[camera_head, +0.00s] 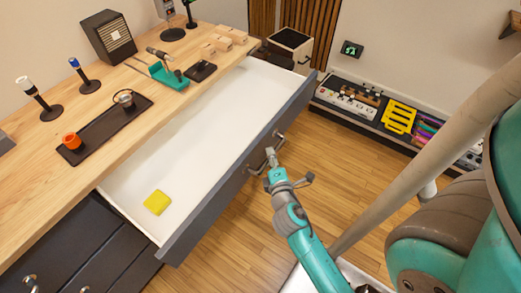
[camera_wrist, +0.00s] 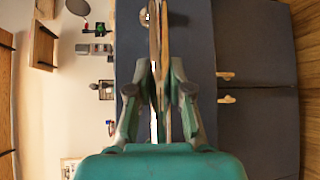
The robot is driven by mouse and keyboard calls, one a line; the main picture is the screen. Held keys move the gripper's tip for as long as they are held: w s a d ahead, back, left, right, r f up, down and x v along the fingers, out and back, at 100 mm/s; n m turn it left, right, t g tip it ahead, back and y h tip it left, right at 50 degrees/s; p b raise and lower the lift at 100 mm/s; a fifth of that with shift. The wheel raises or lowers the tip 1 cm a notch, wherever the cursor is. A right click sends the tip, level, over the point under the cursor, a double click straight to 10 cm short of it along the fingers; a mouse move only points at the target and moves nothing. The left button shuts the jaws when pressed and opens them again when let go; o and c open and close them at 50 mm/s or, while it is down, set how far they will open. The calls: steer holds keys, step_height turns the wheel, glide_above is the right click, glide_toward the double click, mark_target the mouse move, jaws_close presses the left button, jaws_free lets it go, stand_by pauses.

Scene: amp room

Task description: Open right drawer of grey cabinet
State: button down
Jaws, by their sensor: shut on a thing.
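The grey cabinet (camera_head: 62,245) has a wooden top and dark grey fronts. Its right drawer (camera_head: 225,185) stands pulled far out, and its white inside shows. A yellow block (camera_head: 157,202) lies in it near the left end. My gripper (camera_head: 271,155) is at the drawer handle (camera_head: 280,141), on the outside of the front panel. In the wrist view my gripper (camera_wrist: 160,70) has its fingers close together, shut on the handle against the grey front. The fingers hide most of the handle there.
On the wooden top (camera_head: 150,115) stand a black tray with an orange cup, microphones, a small speaker (camera_head: 108,37) and a teal tool. A low shelf with colourful items (camera_head: 398,117) stands along the right wall. Wooden floor (camera_head: 340,165) is free in front of the drawer.

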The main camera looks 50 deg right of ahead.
steer(key=shift+s, duration=0.5)
steer(key=c, duration=1.1)
jaws_free()
steer(key=shift+o, duration=0.2)
steer(key=shift+a, duration=0.1)
steer(key=v, duration=1.1)
steer(key=shift+s+a, duration=0.2)
steer(key=shift+s, duration=0.15)
